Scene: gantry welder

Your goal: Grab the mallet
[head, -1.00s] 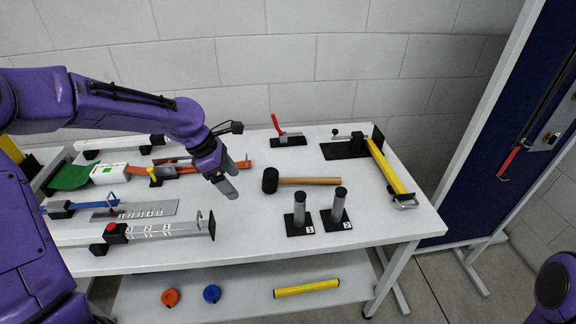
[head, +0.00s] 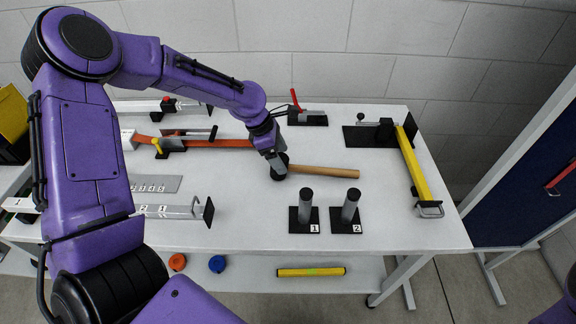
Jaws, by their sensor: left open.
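The mallet lies on the white table, its wooden handle (head: 325,171) pointing right. Its black head (head: 279,172) is at the left end, partly hidden by my gripper. My left gripper (head: 279,170) comes down from the upper left, with its grey fingers at the mallet's head. It is open, and I cannot tell whether the fingers touch the head. My right gripper is not in view.
Two grey posts on black bases, marked 1 (head: 305,207) and 2 (head: 350,207), stand in front of the handle. A red-levered clamp (head: 305,117) is behind. A yellow bar (head: 412,165) lies at the right. Orange strap parts (head: 215,144) lie left.

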